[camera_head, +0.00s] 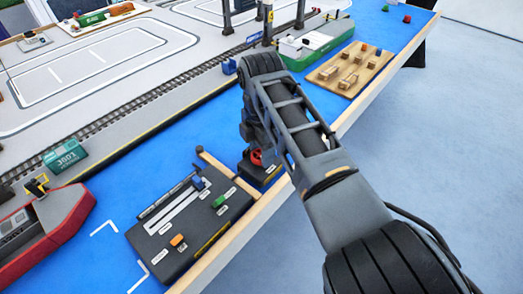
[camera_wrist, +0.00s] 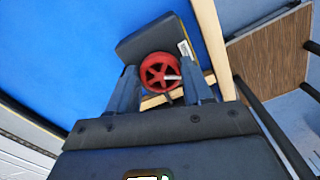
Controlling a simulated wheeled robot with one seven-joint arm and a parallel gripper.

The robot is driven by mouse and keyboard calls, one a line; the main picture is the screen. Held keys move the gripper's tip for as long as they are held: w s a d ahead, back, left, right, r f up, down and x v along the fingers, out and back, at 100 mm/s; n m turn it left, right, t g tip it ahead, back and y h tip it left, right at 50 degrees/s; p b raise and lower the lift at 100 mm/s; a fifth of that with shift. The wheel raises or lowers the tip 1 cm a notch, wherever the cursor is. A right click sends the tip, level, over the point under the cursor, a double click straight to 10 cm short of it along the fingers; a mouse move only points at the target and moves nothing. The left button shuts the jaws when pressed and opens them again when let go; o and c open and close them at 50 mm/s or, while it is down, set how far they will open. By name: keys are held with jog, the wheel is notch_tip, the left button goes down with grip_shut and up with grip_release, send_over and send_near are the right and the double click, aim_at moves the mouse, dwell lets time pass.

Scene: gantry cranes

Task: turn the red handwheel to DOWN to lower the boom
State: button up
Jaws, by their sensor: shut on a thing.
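The red handwheel (camera_head: 256,157) sits on a small dark box (camera_head: 263,178) near the table's front edge, partly hidden by my arm in the head view. In the wrist view the spoked red wheel (camera_wrist: 152,77) lies between my two fingers, with a pale handle or spoke toward its right side. My gripper (camera_wrist: 160,79) is shut on the wheel, one finger at each side of it. A white label (camera_wrist: 184,48) on the box is too small to read. The crane boom cannot be made out clearly.
A dark control panel (camera_head: 160,238) with orange, green and blue sliders lies left of the wheel box. A wooden strip (camera_head: 218,169) runs beside the box. A tray of wooden blocks (camera_head: 330,76) and a green-hulled ship (camera_head: 325,42) lie beyond my arm.

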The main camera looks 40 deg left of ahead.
jog(key=n+b, duration=0.1)
jog(key=n, duration=0.4)
jog(key=shift+a+n, duration=0.15)
jog(key=shift+n, duration=0.25)
dwell(0.4)
jog(key=o, duration=1)
jog(key=shift+o, duration=0.2)
jog(key=shift+r+b, duration=0.3)
jog(key=shift+r, duration=3.65)
